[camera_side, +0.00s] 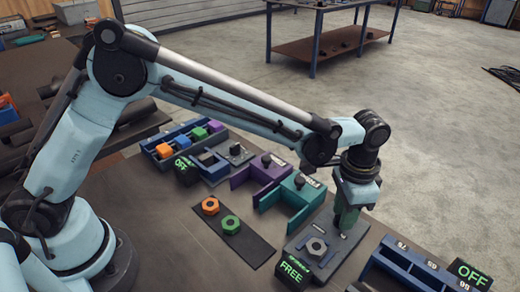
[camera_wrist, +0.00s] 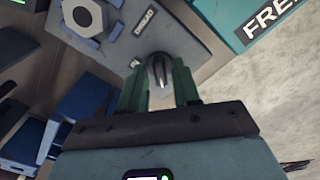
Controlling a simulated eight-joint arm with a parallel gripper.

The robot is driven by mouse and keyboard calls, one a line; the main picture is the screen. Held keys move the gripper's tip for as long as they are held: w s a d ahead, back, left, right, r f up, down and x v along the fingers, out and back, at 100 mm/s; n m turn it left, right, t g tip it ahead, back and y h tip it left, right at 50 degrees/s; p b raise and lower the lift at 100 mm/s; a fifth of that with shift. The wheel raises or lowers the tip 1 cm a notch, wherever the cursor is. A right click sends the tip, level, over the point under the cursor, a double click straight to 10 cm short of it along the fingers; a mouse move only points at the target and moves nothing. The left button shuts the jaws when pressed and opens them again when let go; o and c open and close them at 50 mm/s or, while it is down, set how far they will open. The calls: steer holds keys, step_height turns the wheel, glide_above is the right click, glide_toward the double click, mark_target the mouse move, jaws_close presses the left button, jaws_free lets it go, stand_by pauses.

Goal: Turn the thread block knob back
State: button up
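The thread block is a grey plate (camera_side: 345,250) with a hex nut (camera_side: 317,248) on a raised square; in the wrist view the nut (camera_wrist: 82,15) is at top left. Its dark, rounded knob (camera_wrist: 159,70) shows in the wrist view between the green fingers of my gripper (camera_wrist: 160,80), one on each side. I cannot tell whether they press on it. In the side view my gripper (camera_side: 346,222) points straight down at the plate's back right, and its fingers hide the knob. A sign (camera_side: 293,270) at the block's front left reads FREE in green.
A teal fixture (camera_side: 293,205) and a purple fixture (camera_side: 262,178) stand behind the block. A blue rack (camera_side: 415,270) with an OFF sign (camera_side: 471,275) is at right. Orange (camera_side: 210,206) and green (camera_side: 230,225) nuts lie on a dark mat (camera_side: 245,243) at left.

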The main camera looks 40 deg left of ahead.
jaws_close()
steer(key=shift+n, duration=0.4)
steer(key=n, duration=0.3)
steer(key=shift+n, duration=2.1)
steer(key=shift+o, duration=1)
jaws_free()
